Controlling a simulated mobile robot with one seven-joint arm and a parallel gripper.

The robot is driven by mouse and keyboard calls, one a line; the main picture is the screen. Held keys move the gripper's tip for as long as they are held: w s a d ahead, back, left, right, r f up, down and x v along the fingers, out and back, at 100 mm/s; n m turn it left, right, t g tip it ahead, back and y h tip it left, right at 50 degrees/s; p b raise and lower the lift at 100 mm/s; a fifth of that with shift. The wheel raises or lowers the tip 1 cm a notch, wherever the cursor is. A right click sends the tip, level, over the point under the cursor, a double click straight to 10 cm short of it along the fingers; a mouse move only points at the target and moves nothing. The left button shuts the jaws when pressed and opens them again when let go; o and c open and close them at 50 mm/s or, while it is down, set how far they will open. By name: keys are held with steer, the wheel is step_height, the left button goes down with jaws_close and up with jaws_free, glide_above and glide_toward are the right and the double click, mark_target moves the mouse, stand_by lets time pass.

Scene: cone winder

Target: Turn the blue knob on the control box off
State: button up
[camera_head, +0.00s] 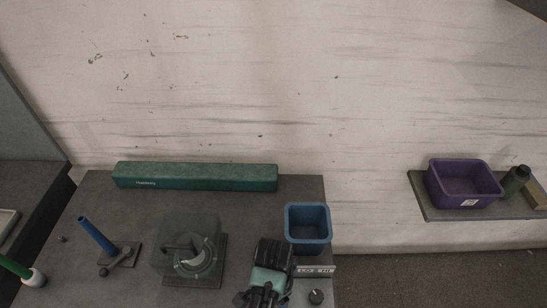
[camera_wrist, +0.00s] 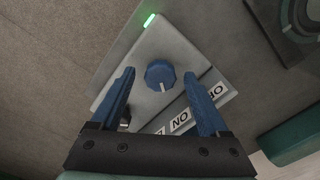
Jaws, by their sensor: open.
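The blue knob (camera_wrist: 160,74) is on the light grey face of the control box (camera_wrist: 136,84) in the wrist view. A green light (camera_wrist: 149,20) glows at the box's upper edge. Pale lettered labels (camera_wrist: 180,121) lie below the knob; one reads "NO" from this side. My gripper (camera_wrist: 159,73) is open, its two blue fingers on either side of the knob with visible gaps. I cannot tell how far above the face the tips are. In the head view my gripper (camera_head: 268,280) is at the table's front, and the blue knob is not visible there.
A "LO HI" label (camera_head: 316,270) and dark knob (camera_head: 316,297) are right of my gripper. A blue bin (camera_head: 307,246) stands behind it, a grey machine (camera_head: 188,250) left. A green bar (camera_head: 195,178) lies at the back. A purple bin (camera_head: 466,187) sits on a shelf.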

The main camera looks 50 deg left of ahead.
steer(key=shift+f, duration=0.1)
jaws_close()
stand_by(0.4)
steer(key=shift+n, duration=0.3)
steer(key=n+p, duration=0.2)
steer(key=shift+w+r+n, duration=0.1)
steer(key=shift+r+n, duration=0.1)
steer(key=shift+n, duration=0.1)
steer(key=n+p, duration=0.1)
steer(key=n, duration=0.2)
steer(key=shift+n, duration=0.3)
steer(key=n+p, duration=0.1)
steer(key=n, duration=0.2)
steer(key=shift+n+p, duration=0.3)
steer(key=shift+f+n+p, duration=0.1)
steer(key=shift+n+p, duration=0.4)
steer(key=shift+n, duration=1.3)
steer(key=shift+w, duration=0.1)
